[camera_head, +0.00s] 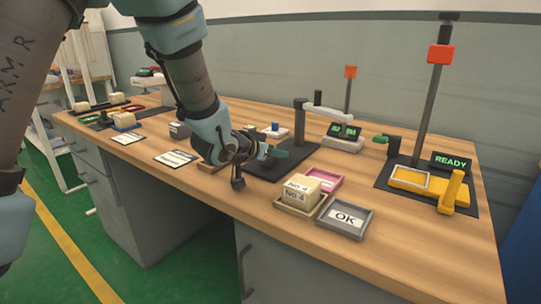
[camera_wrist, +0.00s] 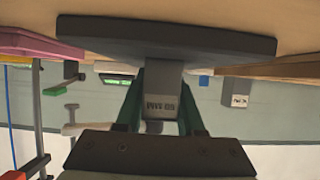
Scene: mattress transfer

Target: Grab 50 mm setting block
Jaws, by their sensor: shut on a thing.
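My gripper (camera_wrist: 160,108) is shut on the grey setting block (camera_wrist: 162,92), with its two green fingers on either side of it. The "50 MM" lettering on the block faces the wrist camera and appears upside down. In the head view my gripper (camera_head: 272,154) is low over the dark base plate (camera_head: 266,172) in the middle of the bench, reaching right. The block is too small to make out there. In the wrist view a wide dark slab lies right against the block's end; I cannot tell whether they touch.
A measuring stand (camera_head: 300,118) and small displays (camera_head: 344,131) are just behind. A pink tray (camera_head: 324,180), a tray with a "No 4" block (camera_head: 300,192) and the grey OK tray (camera_head: 346,218) are to the right. A READY fixture (camera_head: 452,162) stands farther right. The front right bench is clear.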

